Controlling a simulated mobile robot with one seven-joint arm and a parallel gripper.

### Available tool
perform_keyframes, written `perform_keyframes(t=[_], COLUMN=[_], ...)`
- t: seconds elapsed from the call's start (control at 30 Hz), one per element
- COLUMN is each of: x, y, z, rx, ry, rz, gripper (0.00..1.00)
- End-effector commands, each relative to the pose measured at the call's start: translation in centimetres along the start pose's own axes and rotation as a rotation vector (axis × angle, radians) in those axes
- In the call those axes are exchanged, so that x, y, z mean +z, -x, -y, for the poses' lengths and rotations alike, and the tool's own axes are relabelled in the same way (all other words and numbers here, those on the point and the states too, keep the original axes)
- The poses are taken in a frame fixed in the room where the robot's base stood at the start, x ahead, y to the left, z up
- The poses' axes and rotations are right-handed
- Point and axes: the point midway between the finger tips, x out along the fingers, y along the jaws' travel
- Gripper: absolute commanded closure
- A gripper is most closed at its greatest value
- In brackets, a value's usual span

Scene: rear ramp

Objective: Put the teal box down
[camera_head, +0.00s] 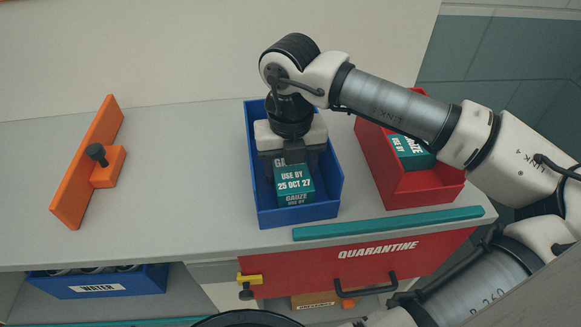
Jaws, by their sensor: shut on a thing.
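The teal box (295,186) carries a white label reading "USE BY 25 OCT 27" and the word "GAUZE". My gripper (292,165) points down and is shut on it, over the inside of the blue bin (331,199) on the grey counter. The box shows within the bin's outline. I cannot tell whether it touches the bin's floor. The gripper body hides the back of the box and part of the bin.
A red bin (434,190) at the right holds another teal gauze box (411,152), partly behind my arm. A teal strip (390,223) lies along the counter's front edge, above a red drawer marked "QUARANTINE" (310,262). An orange fence (84,180) stands at the left; counter between is clear.

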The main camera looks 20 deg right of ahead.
Motion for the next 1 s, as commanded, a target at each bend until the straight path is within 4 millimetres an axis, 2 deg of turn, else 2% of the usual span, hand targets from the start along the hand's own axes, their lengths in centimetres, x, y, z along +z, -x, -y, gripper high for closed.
perform_keyframes(t=[0.13,0.17,0.3,0.57,0.73,0.87,1.0], x=[0.0,0.0,0.0,0.0,0.1,0.1,0.1], y=[-0.5,-0.3,-0.3,-0.2,0.5,2.9,6.1], z=[0.0,0.0,0.0,0.0,0.0,0.1,0.0], rx=[0.0,0.0,0.0,0.0,-0.001,-0.003,-0.003], ry=[-0.001,-0.001,-0.001,0.0,-0.001,-0.003,-0.002], rz=[0.0,0.0,0.0,0.0,0.001,0.003,0.003], gripper=[0.68,0.37,0.19,0.19,0.19,0.19,0.19])
